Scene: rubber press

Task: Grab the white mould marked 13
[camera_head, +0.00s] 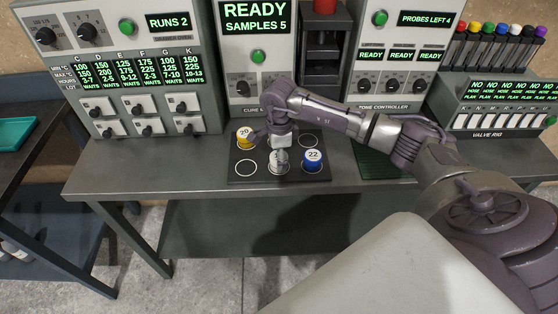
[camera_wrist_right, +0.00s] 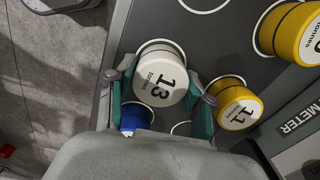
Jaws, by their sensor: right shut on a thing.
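The white mould marked 13 (camera_wrist_right: 160,75) is between the two green-padded fingers of my right gripper (camera_wrist_right: 163,92) in the right wrist view. The fingers are shut on its sides. In the head view the white mould (camera_head: 279,166) shows at the front middle of the dark tray (camera_head: 235,180), partly covered by my right gripper (camera_head: 281,153) above it. I cannot tell whether it is clear of the tray. My left gripper is not in view.
A yellow mould marked 20 (camera_head: 244,137) and a blue mould marked 22 (camera_head: 312,159) stand on the tray. The right wrist view shows a yellow mould marked 11 (camera_wrist_right: 238,106) close beside my finger. Machines line the bench's back; its left front (camera_head: 130,178) is clear.

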